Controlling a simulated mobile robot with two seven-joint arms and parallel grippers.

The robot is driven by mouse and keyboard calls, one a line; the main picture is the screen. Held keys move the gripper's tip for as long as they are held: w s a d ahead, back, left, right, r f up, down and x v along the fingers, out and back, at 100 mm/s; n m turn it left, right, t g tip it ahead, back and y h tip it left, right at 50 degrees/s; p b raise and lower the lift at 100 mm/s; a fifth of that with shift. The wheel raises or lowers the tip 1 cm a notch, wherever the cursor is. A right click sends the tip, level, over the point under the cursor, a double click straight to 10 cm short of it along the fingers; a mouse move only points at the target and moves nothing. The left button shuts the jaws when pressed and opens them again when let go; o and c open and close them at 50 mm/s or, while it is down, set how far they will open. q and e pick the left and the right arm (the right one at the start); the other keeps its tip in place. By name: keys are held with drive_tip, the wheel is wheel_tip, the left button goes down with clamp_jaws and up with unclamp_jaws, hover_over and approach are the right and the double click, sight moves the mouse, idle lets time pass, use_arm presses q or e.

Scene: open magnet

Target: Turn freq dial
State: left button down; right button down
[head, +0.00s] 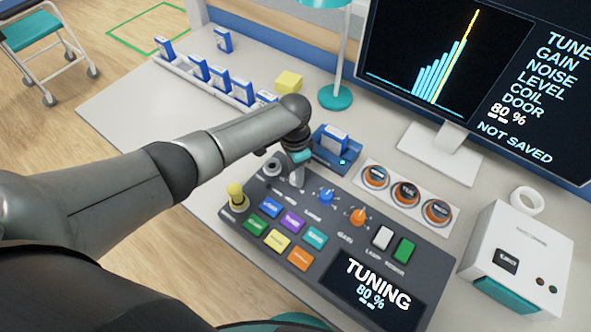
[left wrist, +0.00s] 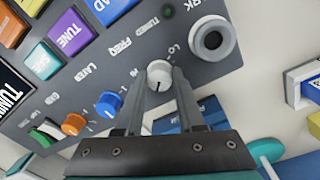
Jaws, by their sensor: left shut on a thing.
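The freq dial is a pale grey-white knob (left wrist: 160,74) with a dark pointer line, seen in the left wrist view beside the FREQ, LO and HI labels. My left gripper (left wrist: 162,80) is shut on it, one finger on each side. In the head view my left gripper (head: 298,178) reaches down onto the back of the dark console (head: 338,222) and mostly hides the dial. The console screen (head: 372,287) reads TUNING 80 %. The monitor (head: 440,50) shows rising bars, 80 % and NOT SAVED. My right gripper is not in view.
Blue (head: 327,195) and orange (head: 358,216) knobs sit right of the dial. A round socket (left wrist: 212,40) is close to the gripper. A blue tray with a box (head: 334,138) stands behind it. Coloured buttons, a yellow knob (head: 237,195) and a white-and-teal box (head: 515,255) are nearby.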

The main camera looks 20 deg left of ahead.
use_arm(q)
drive_tip(key=shift+r+m, duration=0.1)
drive_tip(key=shift+m, duration=0.8)
drive_tip(key=c, duration=0.5)
unclamp_jaws()
drive_tip(key=shift+w+a+r+p, duration=0.15)
drive_tip(key=shift+r+p, duration=0.8)
drive_tip(key=shift+r, duration=2.85)
drive_tip(key=shift+w+r+p, duration=0.1)
drive_tip(key=shift+r+p, duration=0.8)
drive_tip(key=shift+r, duration=2.9)
